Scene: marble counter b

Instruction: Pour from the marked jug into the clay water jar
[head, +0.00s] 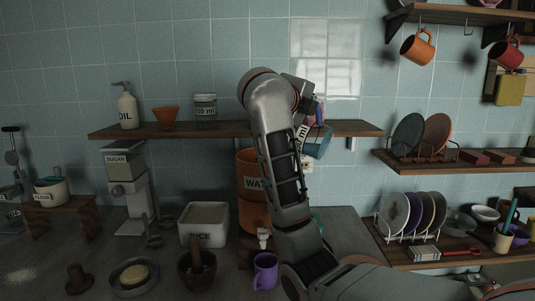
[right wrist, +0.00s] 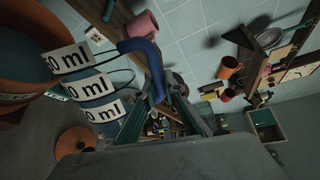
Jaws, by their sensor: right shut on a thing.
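The clay water jar (head: 247,163) is orange, with a label starting "WAT", and stands left of my right arm, which hides part of it. The marked jug (head: 318,144) is teal, tilted, and held up to the right of the jar's top. In the right wrist view, the jug (right wrist: 93,82) shows several "ml" labels beside the orange jar's rim (right wrist: 35,88). My right gripper (right wrist: 165,105) is shut on the jug's blue handle (right wrist: 146,58). No stream of liquid is visible. My left gripper is not in view.
A wall shelf (head: 350,128) runs behind my arm, with an oil bottle (head: 127,107), small orange bowl (head: 165,117) and glass jar (head: 205,111). A rice bin (head: 204,226), mortar (head: 197,267) and purple mug (head: 265,270) stand near the jar. Dish racks fill the right.

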